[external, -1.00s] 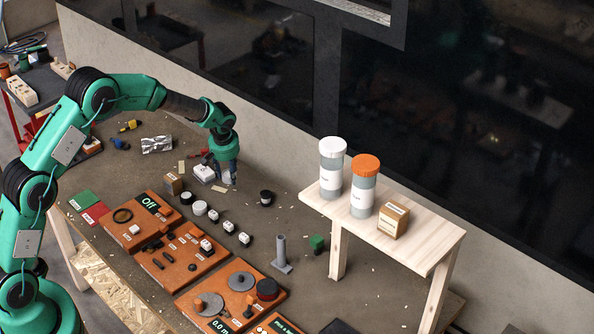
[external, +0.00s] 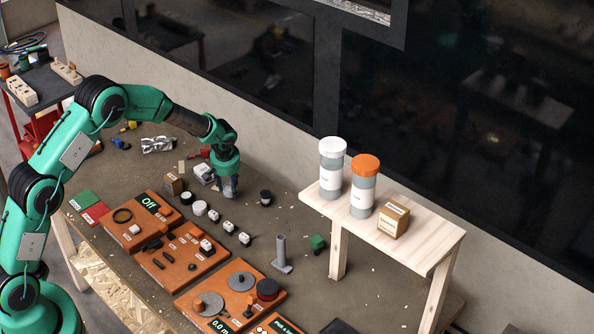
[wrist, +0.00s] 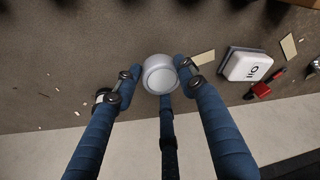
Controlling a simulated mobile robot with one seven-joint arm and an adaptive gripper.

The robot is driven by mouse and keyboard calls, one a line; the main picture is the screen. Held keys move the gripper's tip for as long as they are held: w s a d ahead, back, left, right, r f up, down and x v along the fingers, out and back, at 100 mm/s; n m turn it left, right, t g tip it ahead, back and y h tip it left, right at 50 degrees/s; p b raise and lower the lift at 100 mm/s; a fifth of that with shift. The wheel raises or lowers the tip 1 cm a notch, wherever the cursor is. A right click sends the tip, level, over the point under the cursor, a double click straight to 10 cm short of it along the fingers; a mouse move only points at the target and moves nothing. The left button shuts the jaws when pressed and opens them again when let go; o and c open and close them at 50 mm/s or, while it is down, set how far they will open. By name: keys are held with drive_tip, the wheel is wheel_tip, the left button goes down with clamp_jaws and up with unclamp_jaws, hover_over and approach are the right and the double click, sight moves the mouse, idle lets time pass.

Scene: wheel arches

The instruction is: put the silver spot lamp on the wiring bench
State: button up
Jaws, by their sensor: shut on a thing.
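The silver spot lamp (wrist: 159,76), a round silver piece with a pale face, sits between the fingertips of my gripper (wrist: 158,82) in the wrist view. The fingers are shut on its sides. In the external view my gripper (external: 229,190) points down low over the brown worktop, with the lamp mostly hidden by the fingers. I cannot tell whether the lamp touches the surface. An orange board with an "Off" display (external: 150,204) lies to the lower left, with further orange boards beyond it. No label clearly marks which is the wiring bench.
A white box marked I/O (wrist: 248,65) stands close beside my gripper. Small white blocks (external: 228,227) and round white pieces (external: 200,208) lie in front. A wooden shelf (external: 433,247) with two jars stands at right.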

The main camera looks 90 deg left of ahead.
sight(230, 190)
drive_tip(key=shift+f+b, duration=0.3)
drive_tip(key=shift+f, duration=1.5)
drive_tip(key=shift+f, duration=0.15)
drive_tip(key=o, duration=1.2)
drive_tip(key=shift+c, duration=0.2)
drive_tip(key=shift+r, duration=0.2)
drive_tip(key=p+v, duration=0.1)
drive_tip(key=v, duration=1)
drive_tip(key=shift+r+p, duration=0.35)
drive_tip(key=shift+r, duration=0.05)
drive_tip(key=shift+d, duration=0.15)
